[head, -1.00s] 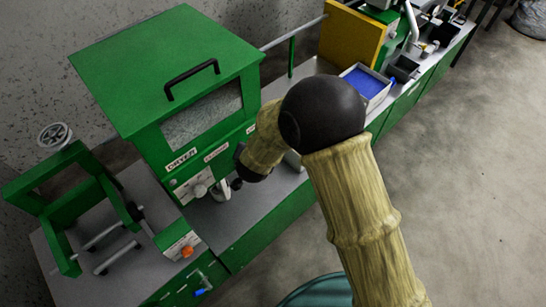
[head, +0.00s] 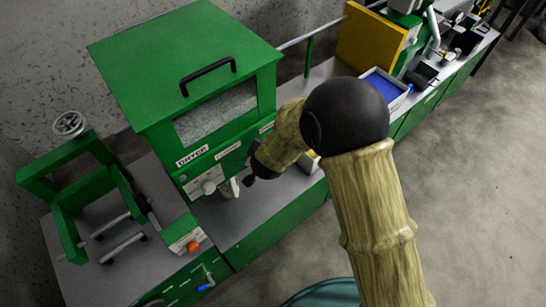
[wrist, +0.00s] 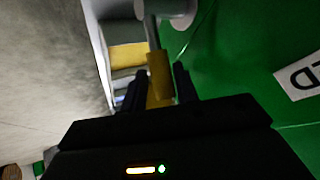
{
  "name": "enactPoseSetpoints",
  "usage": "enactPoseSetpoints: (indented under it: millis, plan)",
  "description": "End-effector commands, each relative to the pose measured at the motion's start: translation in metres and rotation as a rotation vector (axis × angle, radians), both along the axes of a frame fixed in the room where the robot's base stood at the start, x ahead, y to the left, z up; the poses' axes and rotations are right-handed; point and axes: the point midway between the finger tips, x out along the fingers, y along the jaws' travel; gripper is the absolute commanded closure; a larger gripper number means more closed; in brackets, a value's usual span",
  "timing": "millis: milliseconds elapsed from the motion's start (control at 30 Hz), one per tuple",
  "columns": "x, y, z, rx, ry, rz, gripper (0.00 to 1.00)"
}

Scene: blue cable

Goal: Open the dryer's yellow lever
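The dryer is a green box (head: 180,60) with a window, a black handle and a white "DRYER" label, standing on the bench. Its yellow lever (wrist: 160,78) shows in the wrist view, on a grey rod, beside the green dryer wall. My gripper (wrist: 162,82) has its two dark fingers on either side of the yellow lever, with a small gap visible on the left. Whether a finger touches it I cannot tell. In the head view my gripper (head: 249,180) is a dark shape by the dryer's lower front, mostly hidden by my arm. The lever cannot be made out there.
A green frame machine (head: 75,200) with a handwheel stands left of the dryer. An orange knob (head: 193,246) sits on a small green box in front of it. A blue-filled tray (head: 385,88) and a yellow panel (head: 368,40) stand to the right. The floor at right is clear.

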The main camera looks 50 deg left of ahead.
Motion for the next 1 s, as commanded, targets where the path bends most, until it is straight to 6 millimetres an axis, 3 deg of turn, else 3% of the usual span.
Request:
enactPoseSetpoints:
  millis: [267,1000]
  plan:
    - [-0.017,-0.014,0.025,0.002,-0.001,0.006,0.7]
    - [-0.069,-0.073,0.121,0.001,0.001,-0.005,0.7]
